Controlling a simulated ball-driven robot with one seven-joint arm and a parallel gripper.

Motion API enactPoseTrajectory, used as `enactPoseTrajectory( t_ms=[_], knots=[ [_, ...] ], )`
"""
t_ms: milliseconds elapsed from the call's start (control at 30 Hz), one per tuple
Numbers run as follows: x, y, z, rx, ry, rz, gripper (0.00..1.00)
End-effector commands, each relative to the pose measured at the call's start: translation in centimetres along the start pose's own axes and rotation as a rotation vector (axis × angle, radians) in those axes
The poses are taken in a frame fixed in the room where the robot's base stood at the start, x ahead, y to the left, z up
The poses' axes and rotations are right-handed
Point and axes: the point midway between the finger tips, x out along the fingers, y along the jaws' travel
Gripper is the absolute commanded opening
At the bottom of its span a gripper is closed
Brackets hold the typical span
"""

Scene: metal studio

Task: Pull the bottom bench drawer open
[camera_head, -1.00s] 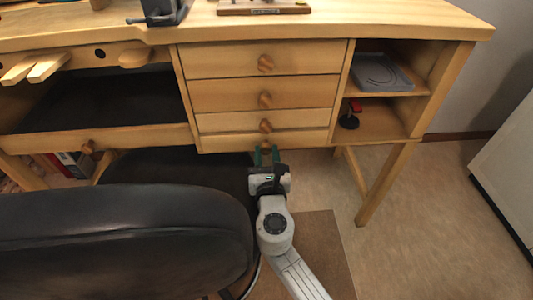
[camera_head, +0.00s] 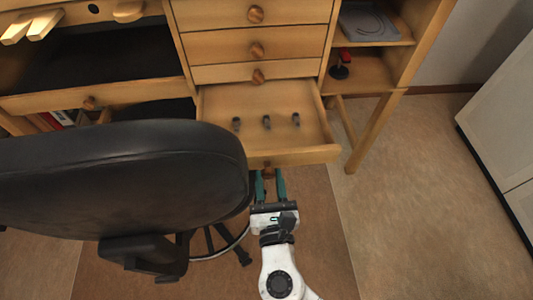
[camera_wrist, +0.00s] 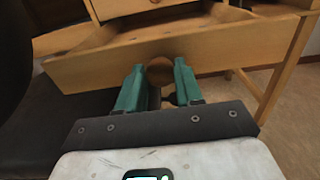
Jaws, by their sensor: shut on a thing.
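The bottom bench drawer (camera_head: 303,155) is pulled out of the wooden bench, and its inside shows in the head view. Three small dark objects (camera_head: 267,122) stand in a row in it. My gripper (camera_head: 269,177) is at the drawer's front, shut on the round wooden knob (camera_head: 268,172). In the wrist view the green fingers of my gripper (camera_wrist: 159,82) sit on either side of the knob (camera_wrist: 159,71), with the drawer front (camera_wrist: 220,52) just behind. The fingers partly hide the knob in the head view.
A black chair (camera_head: 130,180) stands close on the left of my gripper. The upper drawers (camera_head: 255,46) are shut. An open shelf (camera_head: 365,72) is at the right, above a bench leg (camera_head: 375,130). The floor (camera_head: 420,200) at the right is clear.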

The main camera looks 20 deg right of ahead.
Motion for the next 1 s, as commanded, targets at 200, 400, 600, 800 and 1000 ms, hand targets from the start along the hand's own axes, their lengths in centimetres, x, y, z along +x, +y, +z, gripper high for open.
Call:
enactPoseTrajectory(
  t_ms=[200,400,600,800,1000],
  knots=[
    [-2.6,0.0,0.1,-0.001,0.000,0.000,0.00],
    [-3.5,0.0,0.1,-0.001,-0.001,0.000,0.00],
    [-3.5,0.0,0.0,0.000,-0.001,-0.001,0.00],
    [-3.5,0.0,0.0,0.000,-0.001,0.000,0.40],
    [-3.5,0.0,0.0,0.000,-0.001,-0.001,0.59]
  ],
)
